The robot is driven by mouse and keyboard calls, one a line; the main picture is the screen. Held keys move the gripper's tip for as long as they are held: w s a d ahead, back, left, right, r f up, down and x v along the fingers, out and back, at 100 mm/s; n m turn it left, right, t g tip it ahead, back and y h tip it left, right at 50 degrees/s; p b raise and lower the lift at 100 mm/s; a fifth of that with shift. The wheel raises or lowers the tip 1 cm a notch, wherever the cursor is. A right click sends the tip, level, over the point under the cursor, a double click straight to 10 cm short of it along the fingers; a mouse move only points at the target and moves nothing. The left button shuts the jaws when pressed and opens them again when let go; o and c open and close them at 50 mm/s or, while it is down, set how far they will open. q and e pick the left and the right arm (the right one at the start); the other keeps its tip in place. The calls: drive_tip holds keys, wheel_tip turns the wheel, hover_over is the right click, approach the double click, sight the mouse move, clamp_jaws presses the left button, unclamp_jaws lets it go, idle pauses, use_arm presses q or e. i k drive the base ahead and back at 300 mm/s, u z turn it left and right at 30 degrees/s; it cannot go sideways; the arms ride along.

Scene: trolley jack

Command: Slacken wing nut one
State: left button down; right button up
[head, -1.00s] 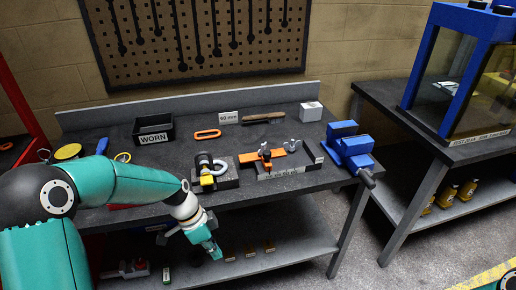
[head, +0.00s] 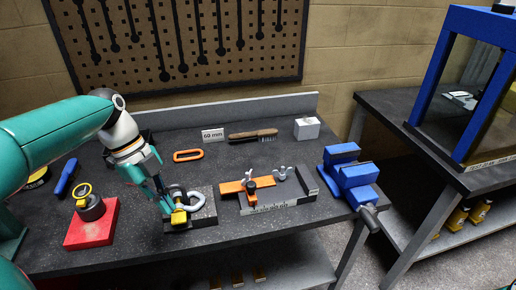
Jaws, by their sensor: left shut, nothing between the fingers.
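Two light grey wing nuts show in the head view: one (head: 280,173) stands bare near the back of a dark clamping fixture (head: 280,205), the other (head: 250,174) stands by a black knob-like part on an orange bar (head: 232,188). I cannot tell which is number one. The orange bar lies across the fixture's left part. My left gripper (head: 166,205) is shut and empty, pointing down, left of the fixture. It is beside a grey block (head: 205,213) with a yellow-and-grey shackle (head: 180,215), partly covering the block's left side; contact is unclear. My right gripper is out of view.
A red block (head: 90,232) with a dark, yellow-ringed part stands at left. A blue vise (head: 350,178) stands at the right edge. An orange link (head: 188,156), a brush (head: 253,134) and a white box (head: 307,128) lie behind. Clear bench lies between them.

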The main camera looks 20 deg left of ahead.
sight(243, 182)
drive_tip(key=i, duration=0.9)
drive_tip(key=u, duration=0.05)
